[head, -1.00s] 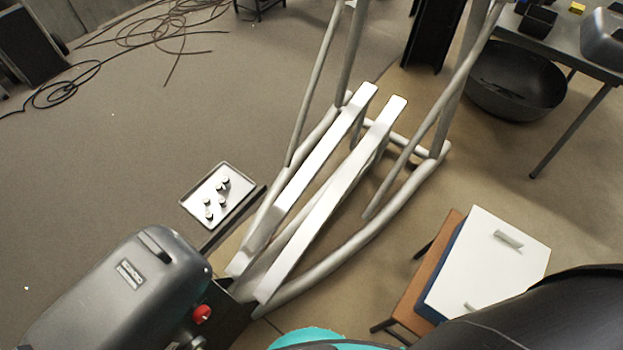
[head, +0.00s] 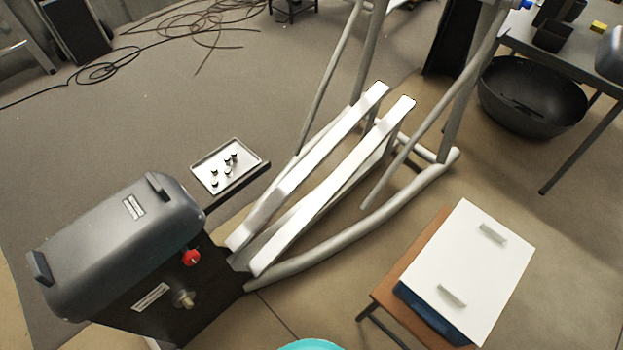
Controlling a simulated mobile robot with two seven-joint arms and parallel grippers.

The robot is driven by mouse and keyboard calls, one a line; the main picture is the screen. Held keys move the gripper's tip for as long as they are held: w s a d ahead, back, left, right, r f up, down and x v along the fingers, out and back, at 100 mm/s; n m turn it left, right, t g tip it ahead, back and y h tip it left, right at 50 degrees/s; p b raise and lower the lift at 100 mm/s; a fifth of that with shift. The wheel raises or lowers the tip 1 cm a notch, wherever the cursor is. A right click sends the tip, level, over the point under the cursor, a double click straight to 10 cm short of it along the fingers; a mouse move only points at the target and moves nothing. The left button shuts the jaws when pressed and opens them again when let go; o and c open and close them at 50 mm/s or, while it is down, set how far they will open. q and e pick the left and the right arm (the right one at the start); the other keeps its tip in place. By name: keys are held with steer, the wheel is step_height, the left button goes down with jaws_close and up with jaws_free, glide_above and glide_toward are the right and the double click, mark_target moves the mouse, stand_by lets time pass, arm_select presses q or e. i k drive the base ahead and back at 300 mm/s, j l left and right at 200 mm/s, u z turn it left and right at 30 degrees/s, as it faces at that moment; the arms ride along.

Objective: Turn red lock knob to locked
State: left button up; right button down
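The red lock knob (head: 191,257) is on the side of the dark grey machine housing (head: 120,240), at the lower left of the head view. It is small here, and I cannot tell its turned position. A brass-coloured round fitting (head: 184,299) is below it on the same side, and a pale label (head: 151,297) is to the left of that. Neither of my grippers shows in the head view, and nothing is touching the knob.
The elliptical's white rails (head: 330,190) run up from the housing. A tray with small parts (head: 203,159) lies behind it. A white-topped box (head: 466,262) sits on a brown stool (head: 384,288) at right. A black basin (head: 531,125) stands by the table. A teal rounded object (head: 312,344) shows at the bottom edge.

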mark_target(189, 258)
steer(key=k+j+u, duration=0.15)
steer(key=u, duration=0.35)
steer(key=k+j+u, duration=0.15)
steer(key=u, duration=0.35)
